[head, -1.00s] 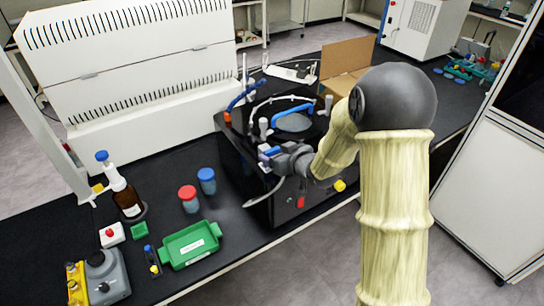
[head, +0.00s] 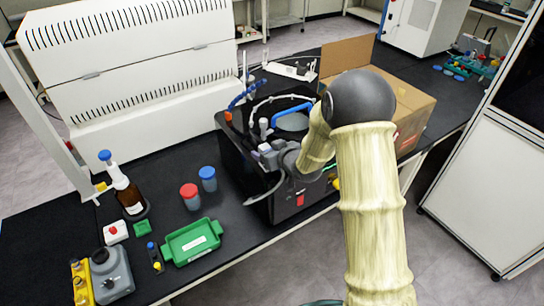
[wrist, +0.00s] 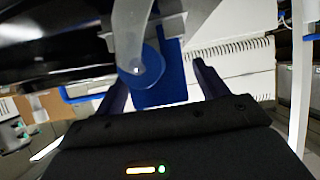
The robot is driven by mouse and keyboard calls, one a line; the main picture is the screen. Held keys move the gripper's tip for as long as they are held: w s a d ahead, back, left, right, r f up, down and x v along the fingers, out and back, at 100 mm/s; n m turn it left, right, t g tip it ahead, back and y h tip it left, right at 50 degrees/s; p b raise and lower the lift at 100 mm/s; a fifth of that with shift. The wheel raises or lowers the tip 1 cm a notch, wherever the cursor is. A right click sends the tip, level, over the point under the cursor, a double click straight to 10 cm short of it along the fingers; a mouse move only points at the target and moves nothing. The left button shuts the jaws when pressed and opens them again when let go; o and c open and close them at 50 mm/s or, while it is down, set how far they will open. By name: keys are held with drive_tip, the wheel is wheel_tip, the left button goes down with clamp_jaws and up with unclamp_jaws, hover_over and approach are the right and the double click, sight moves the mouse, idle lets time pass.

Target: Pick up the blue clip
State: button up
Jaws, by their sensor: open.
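The blue clip (wrist: 160,85) shows large in the wrist view, with a translucent valve or tube piece (wrist: 135,40) in front of it. It sits between the two dark fingers of my gripper (wrist: 160,82), which stand apart on either side of it. I cannot tell whether either finger touches it. In the head view my gripper (head: 268,152) is at the front side of the black freeze dryer's drum, and the clip is mostly hidden there.
The black freeze dryer (head: 232,158) has a blue handle (head: 292,107) on its lid. A cardboard box (head: 410,100) stands behind my arm. Red-capped (head: 190,195) and blue-capped jars (head: 208,179) and a green tray (head: 192,242) lie left. Bare black bench separates the jars from the dryer.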

drive_tip(key=c, duration=1)
drive_tip(key=shift+r, duration=0.15)
drive_tip(key=shift+c, duration=0.2)
wheel_tip(320, 180, up, 10)
drive_tip(key=b, duration=0.1)
drive_tip(key=shift+b, duration=0.4)
